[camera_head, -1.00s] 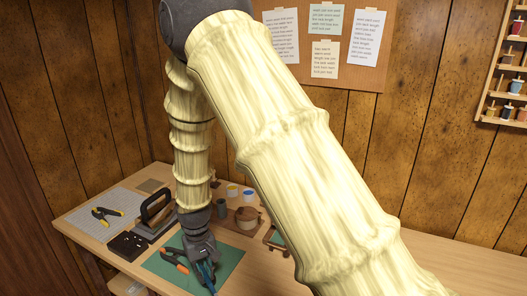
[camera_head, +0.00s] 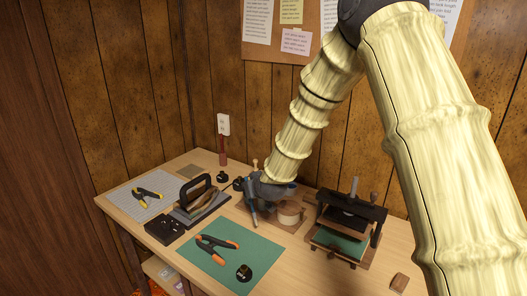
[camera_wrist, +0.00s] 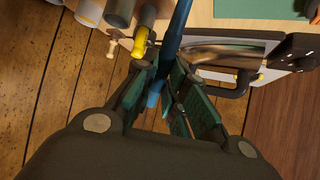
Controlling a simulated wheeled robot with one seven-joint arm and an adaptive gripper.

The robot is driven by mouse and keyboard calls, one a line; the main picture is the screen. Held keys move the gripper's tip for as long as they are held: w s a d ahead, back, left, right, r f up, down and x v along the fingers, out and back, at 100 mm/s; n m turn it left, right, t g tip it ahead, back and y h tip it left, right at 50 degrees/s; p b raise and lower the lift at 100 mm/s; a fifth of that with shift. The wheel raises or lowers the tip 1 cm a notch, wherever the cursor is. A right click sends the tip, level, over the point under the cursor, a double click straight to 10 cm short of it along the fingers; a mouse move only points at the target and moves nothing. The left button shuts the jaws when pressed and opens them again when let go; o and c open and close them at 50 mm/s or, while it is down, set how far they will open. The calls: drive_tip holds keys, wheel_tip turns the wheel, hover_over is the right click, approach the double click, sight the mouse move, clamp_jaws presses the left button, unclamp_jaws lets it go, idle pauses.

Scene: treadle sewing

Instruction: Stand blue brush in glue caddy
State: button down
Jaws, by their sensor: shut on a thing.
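My gripper (camera_head: 263,194) is shut on the blue brush and is over the back of the bench. The blue brush (camera_head: 254,218) points downward from it in the head view. In the wrist view the brush (camera_wrist: 172,42) runs between the teal finger pads of my gripper (camera_wrist: 160,88). A wooden base (camera_head: 268,221) with a round wooden pot (camera_head: 290,212), apparently the glue caddy, lies under and beside my gripper. Grey cups (camera_wrist: 119,12) show beside the brush in the wrist view. My gripper hides part of the caddy in the head view, and I cannot tell whether the brush touches it.
A green mat (camera_head: 222,266) in front holds an orange-tipped clamp (camera_head: 217,243) and a dark round tin (camera_head: 244,272). A black-handled tool (camera_head: 200,200) stands left, and a dark press (camera_head: 348,225) stands right. A grey grid mat (camera_head: 133,207) lies far left.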

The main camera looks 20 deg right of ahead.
drive_tip(key=w+d+r+m+t+h+b, duration=0.1)
drive_tip(key=w+d+r+t+b, duration=0.1)
drive_tip(key=w+d+r+t, duration=0.3)
drive_tip(key=w+d+r+t+h+b, duration=0.1)
drive_tip(key=d+r+t+b, duration=0.1)
drive_tip(key=r, duration=0.6)
wheel_tip(320, 180, down, 13)
drive_tip(key=b, duration=0.6)
idle(0.6)
drive_tip(key=c, duration=1.4)
unclamp_jaws()
drive_tip(key=shift+o, duration=0.2)
drive_tip(key=s, duration=1.2)
drive_tip(key=shift+a, duration=0.2)
